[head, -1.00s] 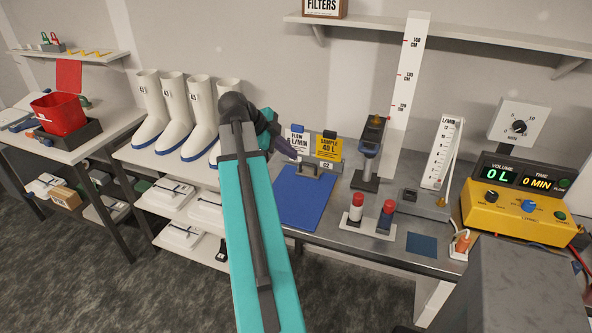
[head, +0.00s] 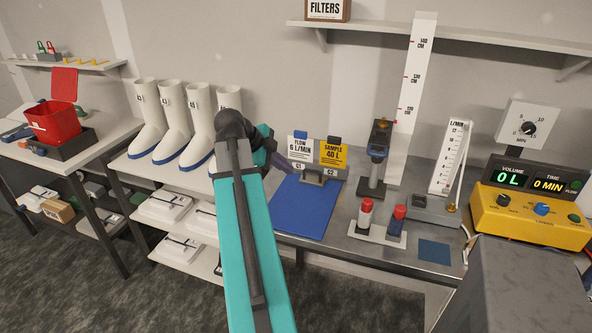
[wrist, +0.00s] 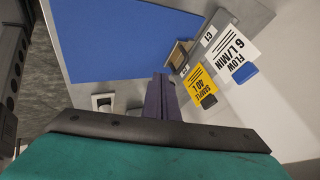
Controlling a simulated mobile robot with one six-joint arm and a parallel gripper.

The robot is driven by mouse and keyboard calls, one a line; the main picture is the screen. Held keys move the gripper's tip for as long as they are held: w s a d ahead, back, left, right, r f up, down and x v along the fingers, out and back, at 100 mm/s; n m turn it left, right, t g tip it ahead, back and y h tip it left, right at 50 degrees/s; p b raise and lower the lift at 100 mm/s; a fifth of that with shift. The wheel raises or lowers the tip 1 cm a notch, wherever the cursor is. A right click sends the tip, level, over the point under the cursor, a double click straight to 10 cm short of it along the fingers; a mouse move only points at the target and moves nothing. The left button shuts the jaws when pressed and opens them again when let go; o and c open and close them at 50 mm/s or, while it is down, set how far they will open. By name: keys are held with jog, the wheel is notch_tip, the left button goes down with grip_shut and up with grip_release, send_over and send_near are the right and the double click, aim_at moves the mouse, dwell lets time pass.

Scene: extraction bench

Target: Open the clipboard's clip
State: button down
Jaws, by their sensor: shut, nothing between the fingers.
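The blue clipboard (head: 303,210) lies flat on the grey bench, with a grey metal clip (head: 313,178) at its far edge. In the wrist view the blue board (wrist: 120,35) fills the upper left and the clip (wrist: 180,54) sits at its edge. My gripper's purple fingers (wrist: 161,98) are together and empty. They show just short of the clip, apart from it in the picture; their height above the bench is hard to tell. In the head view my gripper (head: 285,182) is partly hidden behind my arm, left of the clip.
The flow card (head: 300,150) and yellow sample card (head: 333,154) stand right behind the clip. A handheld device on a stand (head: 376,155), red-capped vials (head: 397,220) and a yellow pump (head: 530,215) stand to the right. White boots (head: 172,125) stand left.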

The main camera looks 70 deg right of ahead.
jog(key=p, duration=0.3)
send_near(308, 181)
jog(key=shift+s+a+f, duration=0.1)
jog(key=shift+s+f, duration=0.3)
jog(key=shift+s, duration=0.3)
jog(key=shift+s+f, duration=0.35)
jog(key=shift+s, duration=0.35)
jog(key=shift+s+a+f, duration=0.1)
jog(key=shift+s+f, duration=0.3)
jog(key=shift+s, duration=0.3)
jog(key=shift+d+r+p, duration=0.2)
jog(key=shift+d+p, duration=0.45)
jog(key=shift+d, duration=0.85)
